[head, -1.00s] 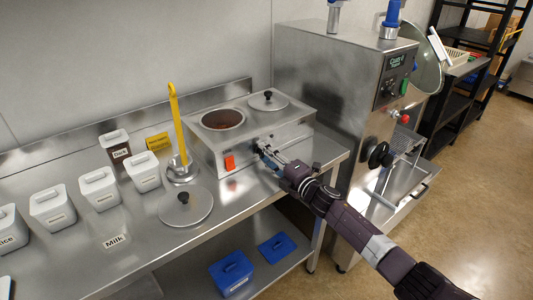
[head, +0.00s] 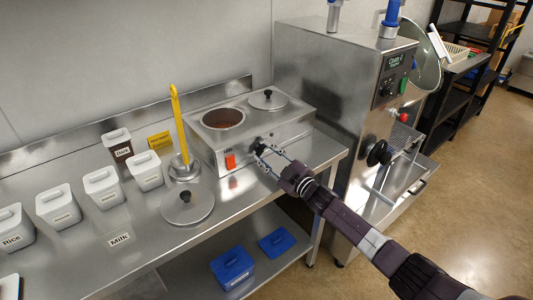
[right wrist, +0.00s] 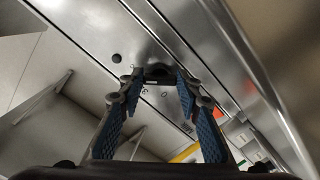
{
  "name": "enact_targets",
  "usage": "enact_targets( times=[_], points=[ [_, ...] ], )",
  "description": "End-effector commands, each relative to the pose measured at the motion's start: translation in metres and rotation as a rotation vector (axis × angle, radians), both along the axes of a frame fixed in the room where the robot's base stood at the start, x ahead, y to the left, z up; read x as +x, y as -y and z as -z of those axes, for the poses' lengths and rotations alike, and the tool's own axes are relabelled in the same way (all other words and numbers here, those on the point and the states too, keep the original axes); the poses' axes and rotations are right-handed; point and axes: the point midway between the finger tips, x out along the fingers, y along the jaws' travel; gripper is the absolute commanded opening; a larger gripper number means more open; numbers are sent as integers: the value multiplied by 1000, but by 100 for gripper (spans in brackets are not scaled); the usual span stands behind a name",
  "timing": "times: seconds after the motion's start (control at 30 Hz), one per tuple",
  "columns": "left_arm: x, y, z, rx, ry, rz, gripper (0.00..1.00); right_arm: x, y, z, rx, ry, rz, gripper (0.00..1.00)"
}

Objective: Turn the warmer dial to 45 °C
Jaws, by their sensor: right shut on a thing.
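The steel warmer (head: 206,160) stands on the counter with one well open, showing brown contents, and the other under a lid. A lit red-orange switch (head: 230,161) is on its front panel. The small dark dial (head: 260,149) is to the right of the switch, mostly covered by my gripper. My right gripper (head: 262,153) is at the front panel, its fingers shut around the dial. In the right wrist view the dial (right wrist: 158,72) shows dark between the blue-padded fingers. My left gripper is not in view.
A yellow-handled tool (head: 179,125) stands in a metal holder left of the warmer. A round lid (head: 187,206) lies on the counter before it. Several white tubs line the left. A tall steel machine (head: 340,100) stands close on the right.

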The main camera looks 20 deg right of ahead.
Motion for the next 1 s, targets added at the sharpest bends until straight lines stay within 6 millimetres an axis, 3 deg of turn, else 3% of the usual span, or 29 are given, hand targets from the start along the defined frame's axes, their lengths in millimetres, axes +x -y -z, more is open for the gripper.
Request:
enact_targets(
  times=[0.43,0.97,1.0],
  points=[
    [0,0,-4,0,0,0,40,0,0,2,193,-73,1,7],
    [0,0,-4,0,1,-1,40,-1,0,2,218,-82,1,7],
    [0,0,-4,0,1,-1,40,-1,0,2,218,-82,1,33]
  ],
)
